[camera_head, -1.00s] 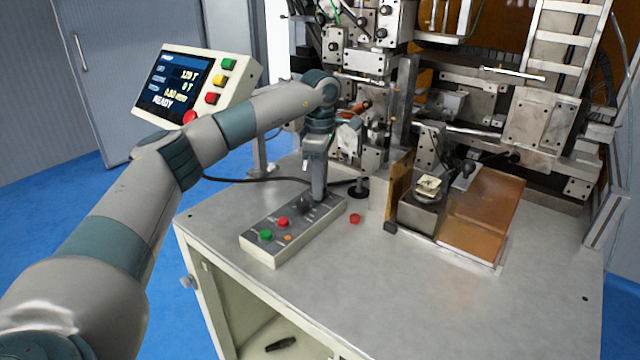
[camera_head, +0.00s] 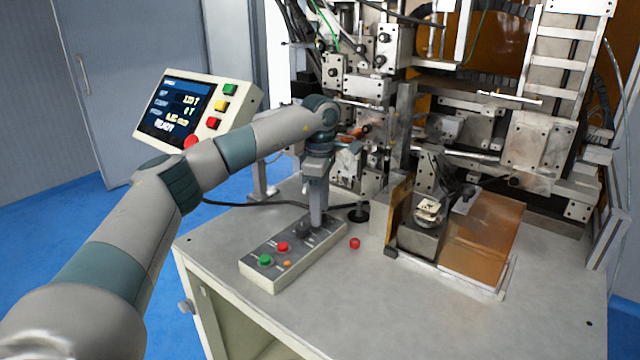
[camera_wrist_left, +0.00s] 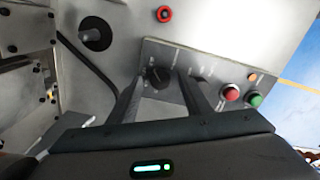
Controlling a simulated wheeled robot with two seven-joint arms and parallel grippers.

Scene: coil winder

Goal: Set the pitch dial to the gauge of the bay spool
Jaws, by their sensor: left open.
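The control box (camera_head: 262,275) lies on the table with a black knob (camera_head: 303,229) on its top, just left of my left fingertips. In the left wrist view a black pointer knob (camera_wrist_left: 157,75) shows between the two spread fingers, probably the pitch dial; its scale is too small to read. My left gripper (camera_head: 317,221) points down over the box, open; I cannot tell whether its fingers touch the knob. A small copper-coloured roll (camera_head: 357,132) sits at the machine behind the wrist; I cannot tell whether it is the bay spool. My right gripper is out of view.
The box also carries green (camera_head: 265,260) and red (camera_head: 282,246) buttons and an orange lamp (camera_head: 287,264). A small red piece (camera_head: 355,243) lies beside it. A display (camera_head: 180,108) reads READY. The table front (camera_head: 400,310) is clear; the machine (camera_head: 470,130) fills the back.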

